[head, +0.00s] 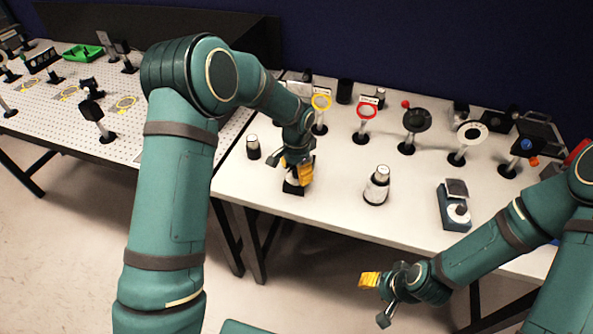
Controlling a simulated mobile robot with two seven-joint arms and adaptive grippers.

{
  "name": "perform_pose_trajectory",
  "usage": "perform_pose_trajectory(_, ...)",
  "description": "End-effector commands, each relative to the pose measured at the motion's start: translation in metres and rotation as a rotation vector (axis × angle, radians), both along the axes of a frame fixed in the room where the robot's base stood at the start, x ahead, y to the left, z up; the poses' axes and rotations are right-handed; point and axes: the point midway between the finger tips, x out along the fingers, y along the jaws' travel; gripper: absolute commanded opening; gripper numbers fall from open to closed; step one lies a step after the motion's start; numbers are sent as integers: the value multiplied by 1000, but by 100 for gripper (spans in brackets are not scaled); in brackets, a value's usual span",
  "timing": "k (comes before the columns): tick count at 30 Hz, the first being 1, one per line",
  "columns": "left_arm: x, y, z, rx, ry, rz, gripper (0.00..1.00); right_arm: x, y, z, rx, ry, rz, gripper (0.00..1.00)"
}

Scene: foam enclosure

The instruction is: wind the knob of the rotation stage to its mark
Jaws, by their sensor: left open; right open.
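My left gripper (300,176) is open and points down at a small black block (293,189) on the white table. The gripper covers most of the block, so I cannot make out a knob or a mark on it, or whether the fingers touch it. This block may be the rotation stage; I cannot tell for sure. My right gripper (370,281) is open and empty, in front of the table's front edge and clear of all objects.
On the white table (330,217) stand a silver-topped cylinder (376,186), a grey-blue device (454,207) and a small black cylinder (253,147). A perforated table (150,95) adjoins left.

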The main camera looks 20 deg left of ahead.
Motion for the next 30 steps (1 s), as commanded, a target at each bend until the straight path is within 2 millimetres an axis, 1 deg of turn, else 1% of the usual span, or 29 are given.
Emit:
perform_pose_trajectory(5,1,0,23,-1,-5,0,58,0,0,0,0,0,0,47)
perform_pose_trajectory(12,1,0,72,-1,-5,1,58,0,0,0,0,0,0,47)
perform_pose_trajectory(18,1,0,104,-1,-3,0,58,0,0,0,0,0,0,47)
perform_pose_trajectory(24,0,0,117,-1,-1,-1,58,0,0,0,0,0,0,47)
perform_pose_trajectory(30,0,0,119,-1,-1,-1,58,0,0,0,0,0,0,47)
